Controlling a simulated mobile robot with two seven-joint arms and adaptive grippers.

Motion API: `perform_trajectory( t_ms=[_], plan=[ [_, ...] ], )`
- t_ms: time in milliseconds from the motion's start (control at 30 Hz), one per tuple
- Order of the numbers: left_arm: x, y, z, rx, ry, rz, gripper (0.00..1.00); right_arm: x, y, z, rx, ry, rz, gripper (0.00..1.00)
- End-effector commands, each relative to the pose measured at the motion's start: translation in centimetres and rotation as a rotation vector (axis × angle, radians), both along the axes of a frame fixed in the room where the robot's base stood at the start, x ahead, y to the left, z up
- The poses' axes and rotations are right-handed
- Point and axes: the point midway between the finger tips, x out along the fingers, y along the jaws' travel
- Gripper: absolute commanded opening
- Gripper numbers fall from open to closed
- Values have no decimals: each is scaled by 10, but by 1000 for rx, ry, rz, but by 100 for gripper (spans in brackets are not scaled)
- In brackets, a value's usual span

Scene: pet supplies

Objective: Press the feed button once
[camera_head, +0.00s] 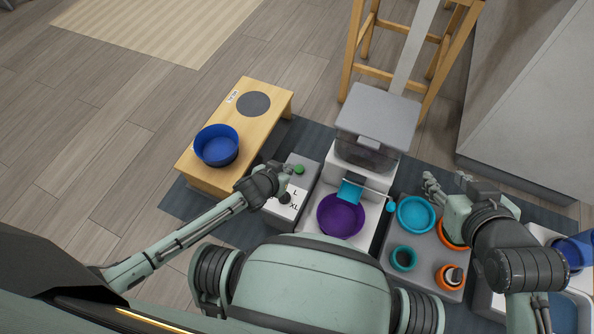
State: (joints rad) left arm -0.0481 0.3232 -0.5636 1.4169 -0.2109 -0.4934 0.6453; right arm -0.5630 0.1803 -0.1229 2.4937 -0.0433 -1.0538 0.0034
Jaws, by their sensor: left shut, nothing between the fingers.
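A grey control box (272,216) stands left of the white feeder. A green round button (299,169) sits on its top near the back, and a white panel marked L and XL (294,203) is in front. My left gripper (284,174) is shut and empty over the box's left side, its tip just left of the green button; I cannot tell whether they touch. It hides part of the box top. The feeder (376,116) has a grey lid, and a purple bowl (341,215) sits below its blue chute. My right gripper (446,180) is open and appears empty, right of the feeder.
A wooden stand (262,131) with a blue bowl (216,146) is at the left. A grey tray (430,246) with teal and orange bowls stands right of the feeder. A wooden stool (366,50) is behind. Bare floor lies at the far left.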

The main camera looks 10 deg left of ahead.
Motion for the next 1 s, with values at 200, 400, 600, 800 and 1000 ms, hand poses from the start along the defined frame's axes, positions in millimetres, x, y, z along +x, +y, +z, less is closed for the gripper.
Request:
perform_trajectory(
  t_ms=[200, 400, 600, 800, 1000],
  plan=[
    [0, 0, 0, 0, 2, 1, 0, 0, 0, 0, 1, -1, -1, 40],
    [7, -1, -8, 0, 2, 1, 0, 10, 12, 10, 28, -73, 21, 40],
    [22, -5, -24, 0, 2, 2, 0, 28, 37, 36, 90, -233, 66, 40],
    [38, -7, -40, 2, 2, 1, 0, 40, 62, 71, 163, -408, 109, 40],
    [52, -10, -54, 1, 2, 2, 0, 43, 84, 109, 243, -586, 148, 40]
  ],
)
